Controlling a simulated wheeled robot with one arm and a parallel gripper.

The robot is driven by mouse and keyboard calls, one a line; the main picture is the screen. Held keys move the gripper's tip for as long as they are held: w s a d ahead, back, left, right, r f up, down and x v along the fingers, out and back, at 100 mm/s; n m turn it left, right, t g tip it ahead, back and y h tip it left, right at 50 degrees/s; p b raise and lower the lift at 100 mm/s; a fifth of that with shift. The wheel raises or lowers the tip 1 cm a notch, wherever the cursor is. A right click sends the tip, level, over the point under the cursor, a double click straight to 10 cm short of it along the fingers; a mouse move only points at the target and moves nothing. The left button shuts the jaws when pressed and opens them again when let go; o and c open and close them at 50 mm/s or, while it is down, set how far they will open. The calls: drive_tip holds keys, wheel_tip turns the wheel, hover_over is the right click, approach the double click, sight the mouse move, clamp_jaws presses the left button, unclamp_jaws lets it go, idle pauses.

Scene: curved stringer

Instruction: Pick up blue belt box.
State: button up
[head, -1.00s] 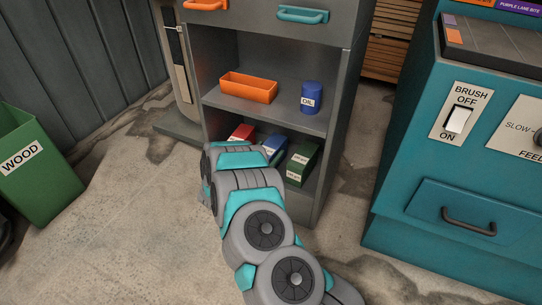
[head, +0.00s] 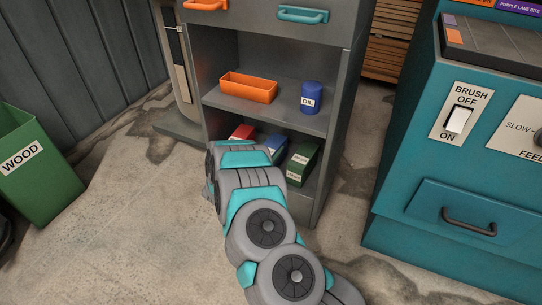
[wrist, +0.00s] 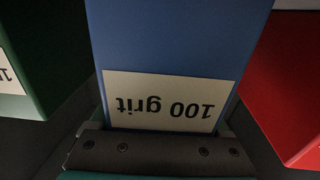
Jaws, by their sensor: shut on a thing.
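The blue belt box (wrist: 175,35) fills the middle of the wrist view, with a pale "100 grit" label reading upside down. My gripper (wrist: 163,128) is at its labelled end, shut on the box, with a dark bar across the bottom of the picture. In the head view, part of the blue box (head: 276,143) shows on the cabinet's lower shelf, just beyond my arm. My arm hides the gripper and most of the box's near end there.
A red box (head: 243,132) and a green box (head: 302,158) flank the blue one closely. Above, the cabinet shelf (head: 270,114) holds an orange tray (head: 248,91) and an oil can (head: 311,96). A green wood bin (head: 50,185) stands left; a teal machine (head: 440,170) stands right.

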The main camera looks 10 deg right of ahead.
clamp_jaws()
drive_tip(key=shift+r, duration=0.15)
